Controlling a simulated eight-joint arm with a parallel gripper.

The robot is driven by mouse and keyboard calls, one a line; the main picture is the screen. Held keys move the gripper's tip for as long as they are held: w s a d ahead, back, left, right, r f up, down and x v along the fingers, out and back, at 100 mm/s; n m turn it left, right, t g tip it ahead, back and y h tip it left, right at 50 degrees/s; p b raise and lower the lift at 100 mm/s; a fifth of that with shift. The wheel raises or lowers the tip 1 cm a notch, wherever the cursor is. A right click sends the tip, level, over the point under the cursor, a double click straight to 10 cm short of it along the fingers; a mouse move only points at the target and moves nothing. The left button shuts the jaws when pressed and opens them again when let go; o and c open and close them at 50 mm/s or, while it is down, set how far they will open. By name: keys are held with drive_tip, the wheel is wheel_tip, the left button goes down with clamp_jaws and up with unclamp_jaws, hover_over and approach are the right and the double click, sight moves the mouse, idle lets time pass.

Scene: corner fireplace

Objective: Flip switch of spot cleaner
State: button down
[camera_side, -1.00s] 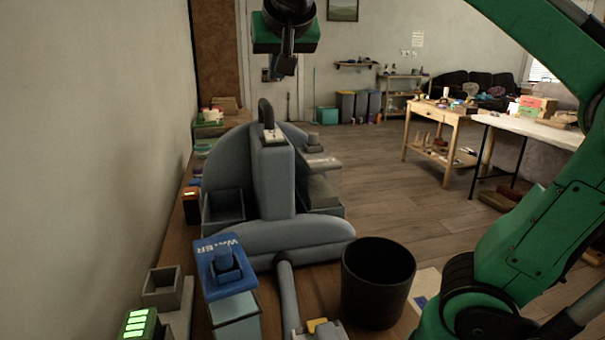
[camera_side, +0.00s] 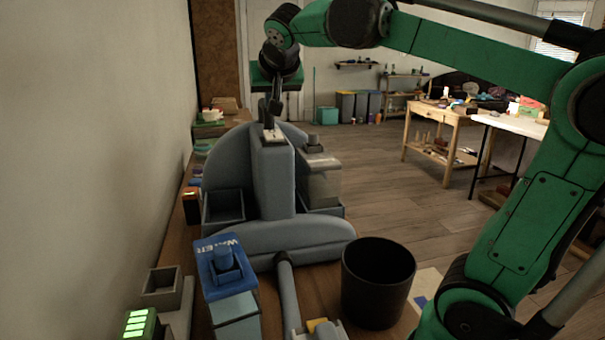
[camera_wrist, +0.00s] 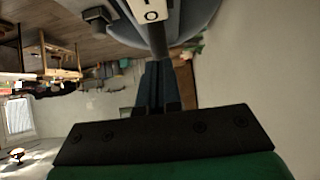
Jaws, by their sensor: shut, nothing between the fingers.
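The spot cleaner (camera_side: 272,185) is a grey-blue machine standing upright on the wooden bench in the side view. Its white switch (camera_side: 273,136) sits on top of the tall middle part. In the wrist view the switch (camera_wrist: 150,14) shows at the top edge with a round "O" mark, partly cut off by the frame. My gripper (camera_side: 270,118) is over the top of the cleaner, close to the switch and the dark handle. In the wrist view my gripper (camera_wrist: 158,66) is shut and empty, its fingers pointing toward the switch. I cannot tell whether they touch anything.
A black bin (camera_side: 378,283) stands in front of the cleaner at right. The wall runs close along the left. The floor at right is open before a wooden table (camera_side: 447,120).

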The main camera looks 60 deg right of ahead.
sight(272, 134)
drive_tip(key=shift+w+d+f, duration=0.1)
drive_tip(key=shift+d+f, duration=0.05)
drive_tip(key=shift+f, duration=0.9)
drive_tip(key=shift+w+d+f, duration=0.1)
drive_tip(key=shift+f, duration=0.9)
drive_tip(key=shift+f, duration=0.25)
drive_tip(key=shift+w+d, duration=0.1)
drive_tip(key=shift+w, duration=0.05)
drive_tip(key=shift+w+d+r, duration=0.2)
drive_tip(key=shift+w+d, duration=0.3)
drive_tip(key=r, duration=0.4)
drive_tip(key=shift+w+d+r, duration=0.15)
drive_tip(key=shift+d+r, duration=0.05)
drive_tip(key=w+d+r+v, duration=0.1)
drive_tip(key=v, duration=0.8)
drive_tip(key=shift+s+a+r, duration=0.2)
drive_tip(key=shift+r, duration=0.3)
